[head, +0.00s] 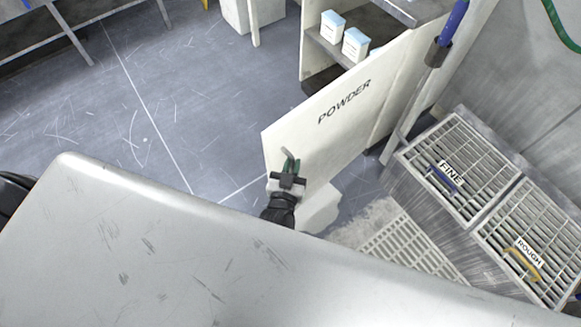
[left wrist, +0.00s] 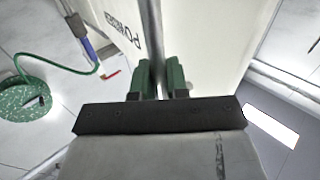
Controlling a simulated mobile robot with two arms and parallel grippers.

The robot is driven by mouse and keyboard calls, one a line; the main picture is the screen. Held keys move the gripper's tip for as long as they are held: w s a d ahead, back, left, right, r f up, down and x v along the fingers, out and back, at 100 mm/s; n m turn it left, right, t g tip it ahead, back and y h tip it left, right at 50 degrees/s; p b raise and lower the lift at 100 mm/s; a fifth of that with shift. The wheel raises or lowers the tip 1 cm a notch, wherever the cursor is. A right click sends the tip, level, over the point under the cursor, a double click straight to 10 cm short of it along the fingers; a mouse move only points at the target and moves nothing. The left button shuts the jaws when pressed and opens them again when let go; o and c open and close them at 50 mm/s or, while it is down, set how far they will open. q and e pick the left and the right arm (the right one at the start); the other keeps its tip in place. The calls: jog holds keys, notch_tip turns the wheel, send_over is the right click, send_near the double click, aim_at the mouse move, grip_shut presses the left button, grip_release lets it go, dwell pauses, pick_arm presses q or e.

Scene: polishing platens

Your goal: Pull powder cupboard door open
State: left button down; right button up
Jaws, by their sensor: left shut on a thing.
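The powder cupboard door (head: 340,125) is a cream panel lettered POWDER. It stands open, swung out from the cupboard (head: 308,48), whose shelves show behind it. In the left wrist view the door (left wrist: 215,35) fills the upper middle. My left gripper (head: 289,168) is at the door's lower left part, near its free edge. In the left wrist view its green fingers (left wrist: 160,76) are shut on the upright metal door handle (left wrist: 154,35). The handle is mostly hidden by the gripper in the head view. My right gripper is not in view.
Grated trays marked FINE (head: 470,150) and ROUGH (head: 545,230) are at the right. A pale metal surface (head: 150,250) fills the foreground. The grey floor (head: 190,95) left of the door is clear.

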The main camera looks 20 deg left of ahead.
pick_arm(q)
jog(key=shift+w+d+r, duration=0.1)
jog(key=shift+w+r, duration=0.05)
jog(key=shift+w, duration=0.05)
jog(key=c, duration=1.1)
grip_release()
jog(key=shift+c, duration=0.2)
jog(key=s+d, duration=0.1)
jog(key=s, duration=0.9)
jog(key=shift+s, duration=0.4)
